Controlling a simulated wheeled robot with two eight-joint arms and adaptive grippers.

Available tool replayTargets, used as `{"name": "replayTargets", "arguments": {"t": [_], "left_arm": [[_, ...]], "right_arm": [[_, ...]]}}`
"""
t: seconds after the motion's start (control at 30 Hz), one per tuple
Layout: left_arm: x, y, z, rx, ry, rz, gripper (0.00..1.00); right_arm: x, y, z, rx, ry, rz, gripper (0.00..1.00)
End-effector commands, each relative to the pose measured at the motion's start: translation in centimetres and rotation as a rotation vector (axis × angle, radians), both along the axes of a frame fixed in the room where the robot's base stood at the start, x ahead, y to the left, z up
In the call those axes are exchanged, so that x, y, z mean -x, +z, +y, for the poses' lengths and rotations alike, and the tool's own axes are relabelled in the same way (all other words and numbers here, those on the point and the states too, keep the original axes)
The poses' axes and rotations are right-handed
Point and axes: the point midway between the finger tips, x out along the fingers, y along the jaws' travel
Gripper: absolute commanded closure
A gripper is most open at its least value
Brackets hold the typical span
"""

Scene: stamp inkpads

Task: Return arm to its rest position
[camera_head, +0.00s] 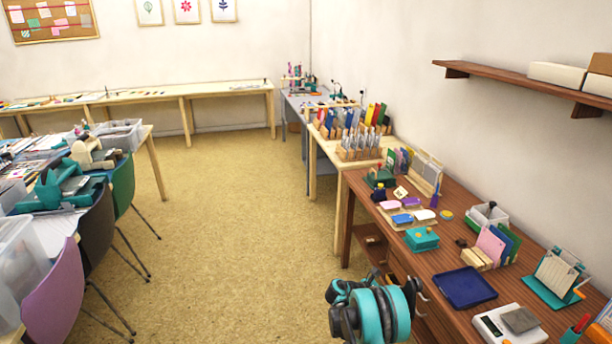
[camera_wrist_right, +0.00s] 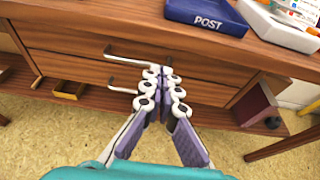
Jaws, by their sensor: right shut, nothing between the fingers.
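My right arm (camera_head: 375,312) is at the bottom centre of the head view, folded low in front of the brown wooden desk (camera_head: 375,215). My right gripper (camera_wrist_right: 164,78) is shut and empty in the right wrist view. Its fingertips meet in front of the desk's drawer fronts (camera_wrist_right: 75,68), near two metal drawer handles; I cannot tell whether they touch. In the head view the fingers are mostly hidden behind the teal wrist. My left gripper is not in view.
A blue tray marked POST (camera_wrist_right: 208,16) lies near the desk's front edge, and shows in the head view (camera_head: 465,288). Inkpads (camera_head: 402,219), a teal box (camera_head: 421,239) and a scale (camera_head: 509,327) also stand there. The floor (camera_head: 220,220) to the left is clear.

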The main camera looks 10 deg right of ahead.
Motion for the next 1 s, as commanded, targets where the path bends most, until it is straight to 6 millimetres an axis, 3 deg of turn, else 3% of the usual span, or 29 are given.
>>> {"name": "replayTargets", "arguments": {"t": [0.17, 0.27, 0.47, 0.7, 1.0], "left_arm": [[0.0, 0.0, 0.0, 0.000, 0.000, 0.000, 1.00], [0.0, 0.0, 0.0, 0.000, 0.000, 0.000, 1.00], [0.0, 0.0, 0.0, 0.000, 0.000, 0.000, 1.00], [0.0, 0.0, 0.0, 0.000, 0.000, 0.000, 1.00], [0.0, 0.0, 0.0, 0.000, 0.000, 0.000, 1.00]], "right_arm": [[-0.2, 3.7, 1.1, -0.097, -0.001, -0.117, 1.00], [0.2, 6.9, 2.4, -0.199, -0.015, -0.237, 1.00], [2.8, 12.8, 5.8, -0.430, -0.081, -0.489, 1.00], [8.6, 18.1, 10.8, -0.715, -0.222, -0.769, 1.00], [18.1, 21.3, 17.5, -1.070, -0.505, -1.076, 1.00]]}}
